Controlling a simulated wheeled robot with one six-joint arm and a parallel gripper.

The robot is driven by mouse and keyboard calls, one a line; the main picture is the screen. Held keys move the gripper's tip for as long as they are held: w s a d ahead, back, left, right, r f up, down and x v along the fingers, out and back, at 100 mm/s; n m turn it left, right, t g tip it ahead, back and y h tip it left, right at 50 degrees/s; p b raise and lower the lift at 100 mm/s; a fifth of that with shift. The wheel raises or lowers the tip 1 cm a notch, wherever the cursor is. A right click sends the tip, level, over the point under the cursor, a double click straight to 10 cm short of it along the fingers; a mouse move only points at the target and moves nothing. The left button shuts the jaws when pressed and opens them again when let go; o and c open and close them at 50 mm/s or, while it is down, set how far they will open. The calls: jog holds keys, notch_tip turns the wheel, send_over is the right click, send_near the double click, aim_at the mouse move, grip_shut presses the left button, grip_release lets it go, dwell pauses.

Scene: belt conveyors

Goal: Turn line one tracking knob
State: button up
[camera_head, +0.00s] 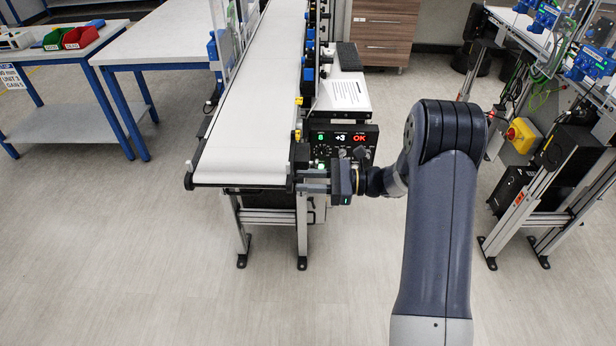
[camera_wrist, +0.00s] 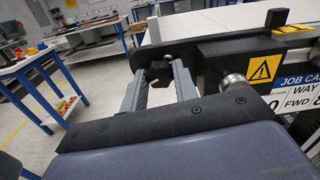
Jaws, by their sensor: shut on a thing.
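A black lobed knob (camera_wrist: 158,72) sits at the side of the conveyor's end, below a dark end bracket (camera_wrist: 205,30), in the wrist view. My gripper (camera_wrist: 158,75) has its two grey fingers on either side of this knob and is shut on it. In the head view my gripper (camera_head: 300,181) reaches left to the near right corner of the belt conveyor (camera_head: 248,95). The knob is hidden there behind the fingers and the conveyor corner. I cannot tell from these views how far the knob is turned.
A black box with a yellow warning label (camera_wrist: 263,69) is close right of the fingers. Blue-legged tables (camera_head: 165,40) stand left; open floor lies in front.

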dwell(0.3)
jog(key=o, duration=1)
jog(key=d+b, duration=0.1)
jog(key=d, duration=0.4)
jog(key=d+b, duration=0.1)
jog(key=d, duration=0.4)
jog(key=shift+s+d, duration=0.2)
jog(key=shift+d, duration=0.2)
